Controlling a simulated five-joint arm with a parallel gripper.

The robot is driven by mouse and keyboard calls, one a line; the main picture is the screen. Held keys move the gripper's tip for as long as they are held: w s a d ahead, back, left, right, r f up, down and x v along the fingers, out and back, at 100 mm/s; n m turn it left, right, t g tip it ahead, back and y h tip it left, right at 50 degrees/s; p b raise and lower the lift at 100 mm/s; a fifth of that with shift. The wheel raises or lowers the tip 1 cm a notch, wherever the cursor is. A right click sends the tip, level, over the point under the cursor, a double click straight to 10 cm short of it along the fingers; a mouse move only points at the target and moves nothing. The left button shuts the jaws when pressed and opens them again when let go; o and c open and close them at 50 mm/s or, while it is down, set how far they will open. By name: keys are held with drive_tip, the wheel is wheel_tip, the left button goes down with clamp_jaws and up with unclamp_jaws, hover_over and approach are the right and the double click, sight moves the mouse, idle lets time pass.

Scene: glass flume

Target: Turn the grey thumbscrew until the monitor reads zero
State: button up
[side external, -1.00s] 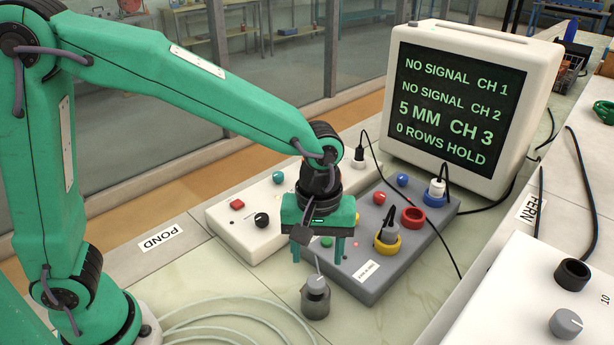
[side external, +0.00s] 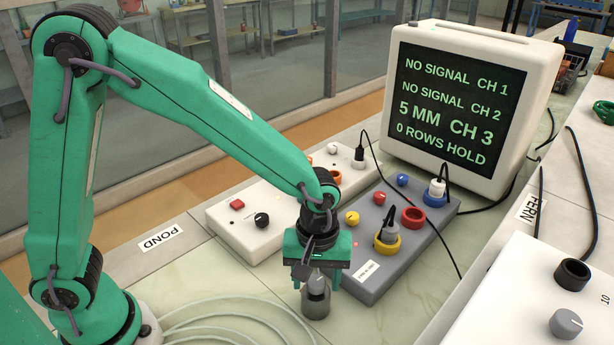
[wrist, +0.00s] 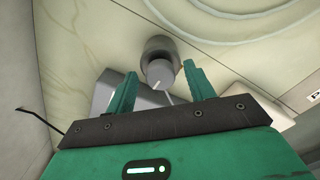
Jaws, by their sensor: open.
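The grey thumbscrew (side external: 317,284) tops a dark grey cylinder (side external: 316,305) on the bench; in the wrist view the thumbscrew (wrist: 159,72) bears a pale line. My gripper (side external: 316,286) is just above it, pointing down. In the wrist view its open fingers (wrist: 159,75) stand on either side of the thumbscrew, with a gap visible on each side. The fingertips are partly hard to make out in the side view. The monitor (side external: 455,105) reads "NO SIGNAL CH 1", "NO SIGNAL CH 2", "5 MM CH 3" and "0 ROWS HOLD".
A grey box (side external: 365,295) with coloured knobs and plugs stands close behind my gripper. A white control box (side external: 222,222) is to its left. Pale hose coils (side external: 215,318) lie at the front. Another grey knob (side external: 566,323) sits on the white box at right.

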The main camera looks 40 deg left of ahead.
drive_tip(key=c, duration=1)
drive_tip(key=shift+o, duration=0.2)
drive_tip(key=shift+m, duration=0.3)
drive_tip(key=shift+m, duration=0.7)
drive_tip(key=o, duration=1)
drive_tip(key=shift+c, duration=0.2)
drive_tip(key=shift+r, duration=0.1)
